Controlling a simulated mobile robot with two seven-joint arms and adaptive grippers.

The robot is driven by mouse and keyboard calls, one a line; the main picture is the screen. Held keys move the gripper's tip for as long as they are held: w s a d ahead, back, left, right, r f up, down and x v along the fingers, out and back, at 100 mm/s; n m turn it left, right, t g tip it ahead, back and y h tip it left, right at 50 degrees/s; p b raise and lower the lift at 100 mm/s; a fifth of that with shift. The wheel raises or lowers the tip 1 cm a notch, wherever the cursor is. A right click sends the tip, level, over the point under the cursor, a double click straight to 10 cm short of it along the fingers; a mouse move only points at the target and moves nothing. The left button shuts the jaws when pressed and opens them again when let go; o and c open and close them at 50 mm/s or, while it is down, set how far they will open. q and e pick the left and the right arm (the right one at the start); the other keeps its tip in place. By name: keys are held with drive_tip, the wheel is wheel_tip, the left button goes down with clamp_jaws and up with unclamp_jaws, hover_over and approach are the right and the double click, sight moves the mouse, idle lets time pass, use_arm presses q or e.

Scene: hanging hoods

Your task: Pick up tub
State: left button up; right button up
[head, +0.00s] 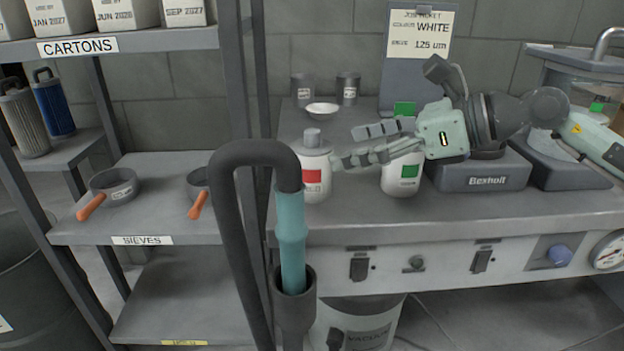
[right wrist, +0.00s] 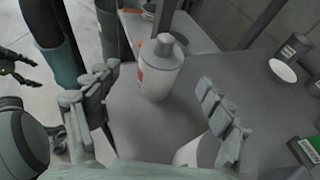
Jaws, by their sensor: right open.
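A white tub with a red label and grey cap (head: 313,160) stands upright on the grey bench. Beside it stands a white tub with a green label (head: 400,181), partly covered by my right gripper (head: 347,147). The right gripper is open and empty, its fingers pointing left toward the red-labelled tub. In the right wrist view the red-labelled tub (right wrist: 159,75) shows ahead, between the spread fingers (right wrist: 152,85); I cannot tell if they touch it. Dark fingers at that view's left edge look like my left gripper (right wrist: 17,66); its opening is unclear.
A black hose with a teal handle (head: 291,230) rises in front of the bench. A white dish (head: 322,110) and two grey canisters stand behind. A Bexholt unit (head: 484,177) and job ticket board (head: 416,75) stand right and back. A sieve shelf (head: 140,219) is left.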

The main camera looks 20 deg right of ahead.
sight(332, 152)
drive_tip(key=shift+w+a+f, duration=0.1)
drive_tip(key=shift+w+f, duration=0.05)
drive_tip(key=shift+f, duration=0.1)
drive_tip(key=shift+p+x, duration=0.65)
drive_tip(key=shift+x, duration=0.35)
drive_tip(key=shift+w+a, duration=0.2)
drive_tip(key=shift+a, duration=0.1)
drive_tip(key=p+x, duration=0.1)
drive_tip(key=x, duration=0.2)
drive_tip(key=shift+w+a+f, duration=0.2)
drive_tip(key=shift+w+f, duration=0.05)
drive_tip(key=shift+w+a+f, duration=0.25)
drive_tip(key=shift+f, duration=0.05)
drive_tip(key=c, duration=0.9)
use_arm(q)
drive_tip(key=shift+g, duration=0.6)
drive_tip(key=f, duration=0.3)
drive_tip(key=a+f, duration=0.1)
drive_tip(key=f, duration=0.1)
drive_tip(key=shift+f, duration=0.2)
use_arm(e)
drive_tip(key=shift+r, duration=0.1)
drive_tip(key=shift+c, duration=0.6)
drive_tip(key=shift+r, duration=0.1)
